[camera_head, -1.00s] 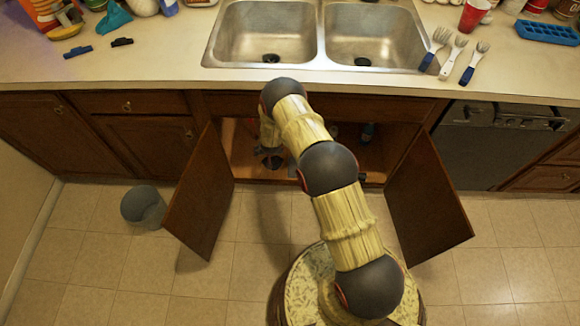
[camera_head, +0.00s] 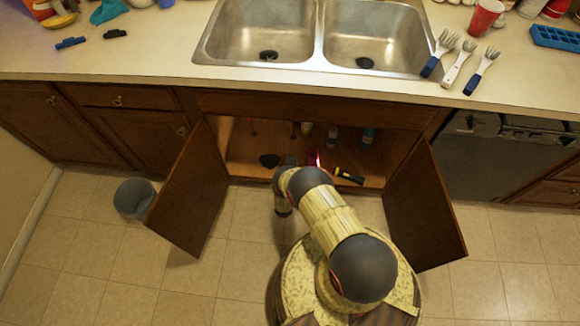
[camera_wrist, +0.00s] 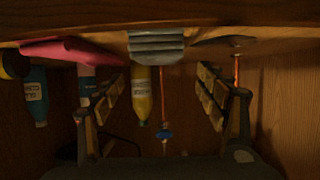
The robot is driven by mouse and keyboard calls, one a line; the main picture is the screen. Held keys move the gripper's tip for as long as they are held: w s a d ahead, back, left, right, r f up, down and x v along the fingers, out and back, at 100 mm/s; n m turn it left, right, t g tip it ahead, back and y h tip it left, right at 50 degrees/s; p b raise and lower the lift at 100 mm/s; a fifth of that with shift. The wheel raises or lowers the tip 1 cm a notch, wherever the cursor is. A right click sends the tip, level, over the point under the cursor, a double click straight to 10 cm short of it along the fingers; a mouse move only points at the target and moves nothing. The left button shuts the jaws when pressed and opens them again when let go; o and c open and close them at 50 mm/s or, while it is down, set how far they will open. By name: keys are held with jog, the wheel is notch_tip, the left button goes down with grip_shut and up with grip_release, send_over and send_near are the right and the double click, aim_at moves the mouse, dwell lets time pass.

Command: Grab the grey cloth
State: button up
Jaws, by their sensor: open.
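A grey, ribbed, folded piece that looks like the grey cloth (camera_wrist: 156,46) shows in the wrist view, which is upside down. It lies on the cabinet floor near its front edge. My gripper (camera_wrist: 160,88) is open, with one padded finger on each side of the picture and the cloth lying between and beyond the tips. Nothing is held. In the head view my gripper (camera_head: 288,168) is at the front of the open under-sink cabinet, and my arm hides most of the cloth there.
A pink-red item (camera_wrist: 62,50) and a dark flat item (camera_wrist: 222,42) flank the cloth. Several bottles, one yellow (camera_wrist: 141,95), stand deeper inside. A black-and-yellow flashlight-like item (camera_head: 348,176) lies at the cabinet front. Open doors (camera_head: 190,190) (camera_head: 424,205) bound both sides; a bin (camera_head: 134,198) stands left.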

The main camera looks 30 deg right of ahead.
jog(key=b+x, duration=0.1)
jog(key=x, duration=0.1)
jog(key=b+x, duration=0.1)
jog(key=x, duration=0.1)
jog(key=f+b+x, duration=0.1)
jog(key=x, duration=0.2)
jog(key=shift+s+b, duration=0.25)
jog(key=shift+b, duration=0.1)
jog(key=shift+r, duration=0.1)
jog(key=shift+c, duration=0.4)
jog(key=c, duration=1.1)
jog(key=shift+c, duration=0.3)
